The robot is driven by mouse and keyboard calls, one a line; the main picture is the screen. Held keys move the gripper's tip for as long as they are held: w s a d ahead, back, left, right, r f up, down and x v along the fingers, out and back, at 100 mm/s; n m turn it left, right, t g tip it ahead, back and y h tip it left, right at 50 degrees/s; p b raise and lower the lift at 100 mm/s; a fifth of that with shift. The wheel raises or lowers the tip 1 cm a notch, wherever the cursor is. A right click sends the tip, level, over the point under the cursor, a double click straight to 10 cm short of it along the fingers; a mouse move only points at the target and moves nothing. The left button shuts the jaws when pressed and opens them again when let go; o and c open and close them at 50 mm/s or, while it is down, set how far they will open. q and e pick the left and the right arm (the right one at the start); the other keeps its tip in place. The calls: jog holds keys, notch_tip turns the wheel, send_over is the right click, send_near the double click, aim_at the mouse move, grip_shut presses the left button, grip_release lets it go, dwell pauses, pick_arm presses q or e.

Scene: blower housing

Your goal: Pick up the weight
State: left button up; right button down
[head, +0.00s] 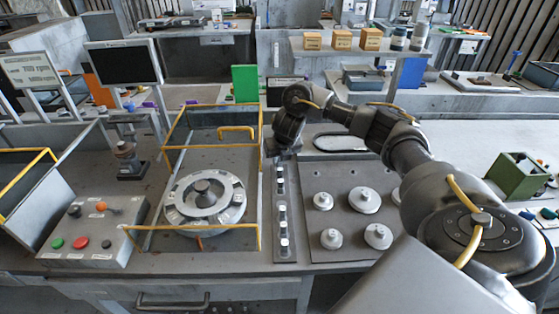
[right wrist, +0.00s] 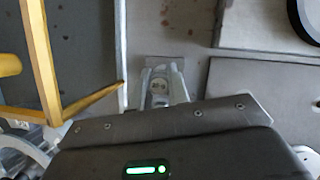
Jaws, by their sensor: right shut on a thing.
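My right gripper (head: 277,157) reaches in from the right and points down at the far end of a dark narrow strip (head: 285,258). In the right wrist view its fingers (right wrist: 161,92) are closed on a small grey metal weight (right wrist: 160,86), whose round top shows between them. In the head view the held weight is hard to make out, and I cannot tell whether it is clear of the strip. Several small silver pieces (head: 282,209) stand in a row along the strip. My left gripper is not in view.
A yellow-edged bay (head: 190,160) with a round ring fixture (head: 205,198) is left of the strip. A grey plate (head: 318,250) with several round knobbed discs lies to its right. A button box (head: 92,232) stands at the left, a green box (head: 517,177) at the right.

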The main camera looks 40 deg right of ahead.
jog(key=s+a+r+p, duration=0.4)
jog(key=s+r+p, duration=0.1)
jog(key=r, duration=0.3)
jog(key=s+a+r+p, duration=0.5)
jog(key=r+p, duration=0.1)
jog(key=r, duration=0.2)
jog(key=shift+s+a+r, duration=0.15)
jog(key=shift+a+r, duration=0.15)
jog(key=shift+r, duration=0.05)
dwell(0.3)
